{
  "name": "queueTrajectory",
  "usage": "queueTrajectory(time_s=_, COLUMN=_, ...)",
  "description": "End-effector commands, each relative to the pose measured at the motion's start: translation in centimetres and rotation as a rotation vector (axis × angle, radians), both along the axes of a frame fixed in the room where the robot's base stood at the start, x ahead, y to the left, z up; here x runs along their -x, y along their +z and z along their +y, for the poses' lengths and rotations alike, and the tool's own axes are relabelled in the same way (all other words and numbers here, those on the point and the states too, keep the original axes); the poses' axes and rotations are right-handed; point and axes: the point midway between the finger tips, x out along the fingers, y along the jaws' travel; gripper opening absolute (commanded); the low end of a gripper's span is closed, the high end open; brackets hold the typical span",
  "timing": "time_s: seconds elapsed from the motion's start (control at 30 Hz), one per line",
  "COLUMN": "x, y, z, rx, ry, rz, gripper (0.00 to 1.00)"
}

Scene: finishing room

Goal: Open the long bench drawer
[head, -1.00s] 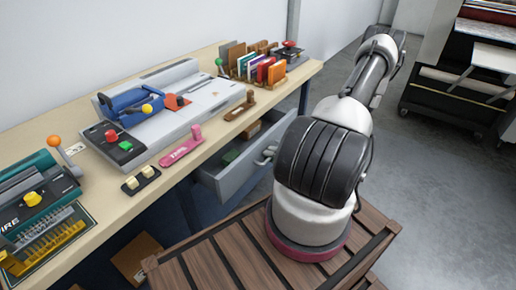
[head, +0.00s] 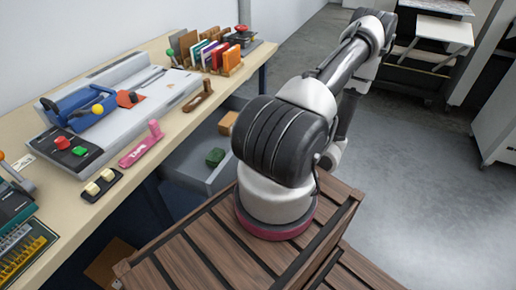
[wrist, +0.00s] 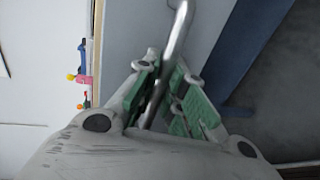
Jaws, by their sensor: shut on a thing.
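The long bench drawer (head: 186,167) is grey and stands pulled out from under the bench, open at the top. A green block (head: 215,157) and a tan block (head: 228,123) show inside it. My arm hides the drawer's right part and front in the head view. In the wrist view, a shiny metal bar handle (wrist: 178,32) runs down between the green-padded fingers of my gripper (wrist: 170,72). The gripper is shut on this handle, beside a pale grey panel. The gripper itself is hidden in the head view.
The bench top (head: 178,128) holds a blue-handled machine (head: 78,103), a pink tool (head: 141,148) and a rack of colourful cards (head: 215,55). A dark shelf cart (head: 425,62) and a grey cabinet (head: 497,125) stand at right. The floor between is clear.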

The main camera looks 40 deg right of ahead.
Motion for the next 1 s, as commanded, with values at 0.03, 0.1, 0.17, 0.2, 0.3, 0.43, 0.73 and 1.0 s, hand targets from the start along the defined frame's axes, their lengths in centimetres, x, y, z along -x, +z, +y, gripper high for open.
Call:
queueTrajectory(time_s=0.03, x=0.0, y=-0.1, z=0.0, rx=0.001, ry=0.0, rz=0.001, gripper=0.17)
queueTrajectory(time_s=0.1, x=0.0, y=0.0, z=0.0, rx=0.001, ry=0.0, rz=0.001, gripper=0.29)
queueTrajectory(time_s=0.17, x=0.0, y=0.0, z=0.0, rx=0.0, ry=0.0, rz=0.001, gripper=0.34)
queueTrajectory(time_s=0.2, x=0.0, y=0.0, z=0.0, rx=0.0, ry=0.0, rz=0.001, gripper=0.34)
queueTrajectory(time_s=0.3, x=0.0, y=0.0, z=0.0, rx=0.0, ry=0.0, rz=0.001, gripper=0.34)
queueTrajectory(time_s=0.43, x=0.0, y=0.0, z=0.0, rx=0.0, ry=-0.001, rz=0.0, gripper=0.34)
queueTrajectory(time_s=0.73, x=4.0, y=0.9, z=-1.7, rx=0.003, ry=-0.007, rz=0.001, gripper=0.34)
queueTrajectory(time_s=1.0, x=9.2, y=2.0, z=-3.5, rx=0.003, ry=-0.004, rz=0.001, gripper=0.34)
